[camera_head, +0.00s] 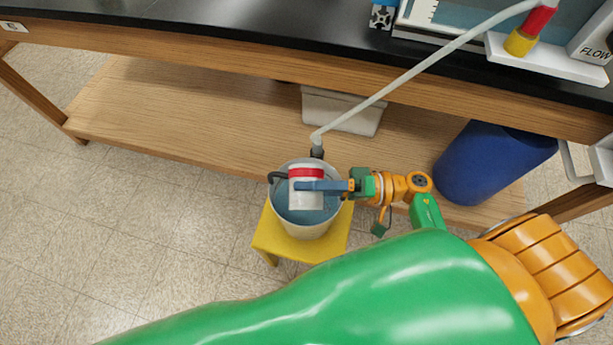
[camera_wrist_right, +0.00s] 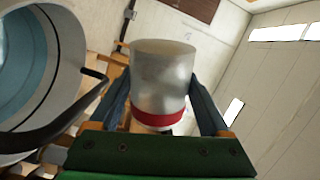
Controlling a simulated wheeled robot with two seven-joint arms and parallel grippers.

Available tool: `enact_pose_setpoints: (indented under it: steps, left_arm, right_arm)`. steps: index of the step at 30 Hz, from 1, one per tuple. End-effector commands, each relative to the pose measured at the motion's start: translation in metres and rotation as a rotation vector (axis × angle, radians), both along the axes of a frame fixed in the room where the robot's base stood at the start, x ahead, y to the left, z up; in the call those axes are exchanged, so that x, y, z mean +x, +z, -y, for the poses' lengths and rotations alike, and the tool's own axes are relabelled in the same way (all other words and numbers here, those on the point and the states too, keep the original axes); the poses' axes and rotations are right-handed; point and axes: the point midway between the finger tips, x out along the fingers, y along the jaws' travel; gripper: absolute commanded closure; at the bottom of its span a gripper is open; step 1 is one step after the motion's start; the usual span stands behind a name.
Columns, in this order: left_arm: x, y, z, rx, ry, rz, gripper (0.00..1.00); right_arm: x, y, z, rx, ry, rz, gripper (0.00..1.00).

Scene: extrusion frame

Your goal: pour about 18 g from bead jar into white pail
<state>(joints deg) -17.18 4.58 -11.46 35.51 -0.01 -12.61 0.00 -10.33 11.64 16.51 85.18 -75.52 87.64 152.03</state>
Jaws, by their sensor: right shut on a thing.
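The white pail (camera_head: 305,231) stands on a small yellow stool (camera_head: 264,238); its mouth faces up and the inside looks blue-grey. The bead jar (camera_head: 306,198), pale with a red band, is over the pail's mouth in the head view. My right gripper (camera_head: 322,186) is shut on the jar, with a blue finger across its side. In the right wrist view the jar (camera_wrist_right: 163,75) sits between both fingers, its red band near the palm. The pail (camera_wrist_right: 75,45) is at the left there, with its dark handle. Beads cannot be made out. My left gripper is not in view.
A pale hose (camera_head: 420,68) runs down from the black bench top to a dark end at the pail's back rim. A wooden shelf (camera_head: 160,115) lies behind the stool. Floor at the left is clear.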

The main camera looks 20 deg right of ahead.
Motion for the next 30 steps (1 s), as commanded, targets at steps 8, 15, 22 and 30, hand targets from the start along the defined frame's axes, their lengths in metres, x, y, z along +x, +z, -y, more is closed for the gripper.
enact_pose_setpoints:
  steps: [8,15,22,30]
  left_arm:
    - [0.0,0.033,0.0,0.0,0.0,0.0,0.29]
    - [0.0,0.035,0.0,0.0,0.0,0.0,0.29]
    - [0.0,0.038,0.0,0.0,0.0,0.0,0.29]
    - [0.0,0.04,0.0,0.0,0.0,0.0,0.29]
  right_arm:
    - [0.004,0.013,0.002,0.046,0.002,-0.132,0.79]
    - [0.006,0.01,0.002,0.065,0.001,-0.18,0.79]
    - [0.006,0.011,0.003,0.07,0.0,-0.193,0.79]
    - [0.006,0.012,0.003,0.075,0.001,-0.208,0.79]
